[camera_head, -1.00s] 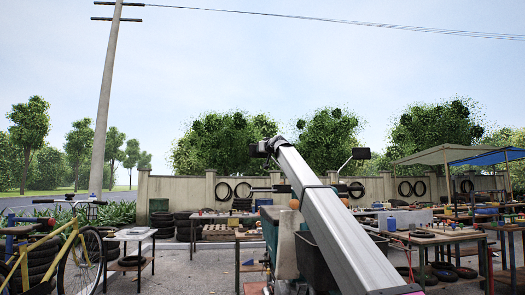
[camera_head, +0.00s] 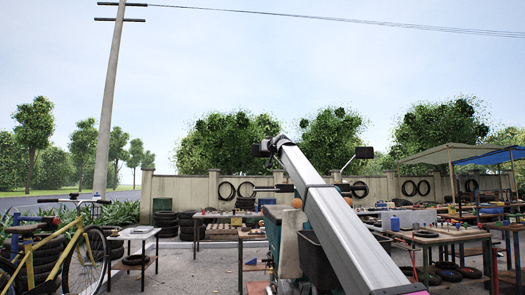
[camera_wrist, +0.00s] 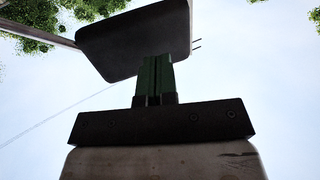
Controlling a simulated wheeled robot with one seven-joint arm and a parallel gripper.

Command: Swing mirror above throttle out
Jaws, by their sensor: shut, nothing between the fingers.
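A dark, rounded mirror (camera_wrist: 120,42) fills the upper middle of the wrist view, tilted, with a pale stalk (camera_wrist: 30,30) at its left. My gripper (camera_wrist: 157,60) is shut and empty. Its green fingertips overlap the mirror's lower edge in the picture; I cannot tell whether they touch it. In the head view my arm reaches up and left to dark shapes (camera_head: 262,148) at its end, where gripper and mirror are hard to tell apart. A second dark mirror (camera_head: 364,153) stands on a thin stalk to the right. Dark handlebar grips (camera_head: 284,188) show below; the throttle is not clearly distinguishable.
Behind stand a wall (camera_head: 172,185) with tyres and several work tables. A yellow bicycle (camera_head: 70,250) is at the left and a cluttered table (camera_head: 435,238) at the right.

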